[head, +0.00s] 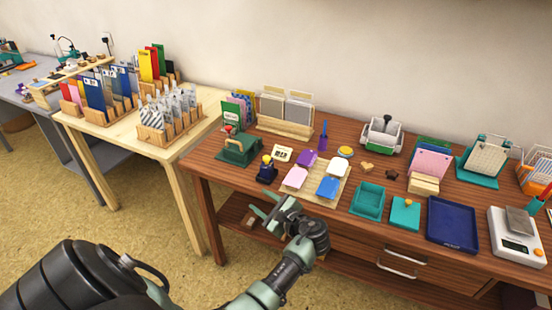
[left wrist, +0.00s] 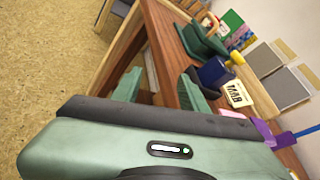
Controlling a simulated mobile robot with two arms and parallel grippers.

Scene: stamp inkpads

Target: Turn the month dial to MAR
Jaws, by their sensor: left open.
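A small dark blue stamp with a yellow knob (head: 266,171) stands near the table's front left edge; it also shows in the left wrist view (left wrist: 214,73). Its month markings are too small to read. A cream card with dark lettering (head: 282,153) stands just behind it; the card also shows in the left wrist view (left wrist: 236,94). My left gripper (head: 262,205) is open and empty, in front of the table edge and just short of the stamp. Its two fingers show apart in the left wrist view (left wrist: 158,90). My right gripper is out of view.
A green press (head: 238,150) stands left of the stamp. Several coloured inkpads lie on a tan mat (head: 309,201) to its right. A purple cup (head: 322,142) stands behind. A teal tray (head: 367,201) lies farther right. A bare wood strip runs along the front edge.

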